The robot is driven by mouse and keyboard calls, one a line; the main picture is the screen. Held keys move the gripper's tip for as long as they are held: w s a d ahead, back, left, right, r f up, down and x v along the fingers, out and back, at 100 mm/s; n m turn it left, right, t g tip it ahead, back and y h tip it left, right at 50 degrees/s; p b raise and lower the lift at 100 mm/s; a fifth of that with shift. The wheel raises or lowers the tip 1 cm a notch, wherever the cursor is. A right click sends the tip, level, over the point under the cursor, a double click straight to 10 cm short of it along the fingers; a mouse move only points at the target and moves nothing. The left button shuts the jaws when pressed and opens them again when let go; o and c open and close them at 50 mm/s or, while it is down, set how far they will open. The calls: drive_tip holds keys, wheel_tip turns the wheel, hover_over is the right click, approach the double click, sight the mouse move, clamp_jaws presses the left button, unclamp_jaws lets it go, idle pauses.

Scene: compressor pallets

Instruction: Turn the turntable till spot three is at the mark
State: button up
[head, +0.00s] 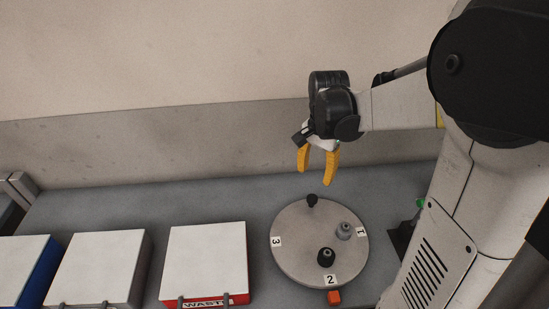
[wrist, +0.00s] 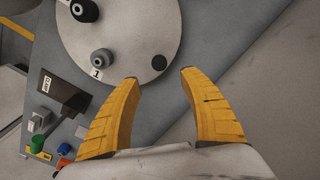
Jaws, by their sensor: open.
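The round grey turntable (head: 293,262) lies on the bench. Its label 3 (head: 276,241) is at the left rim, label 2 (head: 330,280) at the front and label 1 (head: 361,232) at the right. An orange-red mark (head: 334,297) sits just outside the front rim, beside label 2. A black knob (head: 312,200) stands at the back rim; it also shows in the wrist view (wrist: 159,62). My gripper (head: 317,178) is open and empty, above and behind the knob. In the wrist view the knob appears between the fingertips, apart from them.
A black part (head: 326,257) stands by label 2 and a grey part (head: 344,231) by label 1. A white-lidded red waste box (head: 207,262) and other lidded boxes (head: 97,267) stand to the left. A dark labelled item (wrist: 64,91) lies beside the turntable. The bench behind the boxes is clear.

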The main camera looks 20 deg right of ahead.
sight(312, 197)
wheel_tip(312, 197, down, 11)
drive_tip(key=b, duration=0.4)
drive_tip(key=shift+d, duration=0.15)
clamp_jaws()
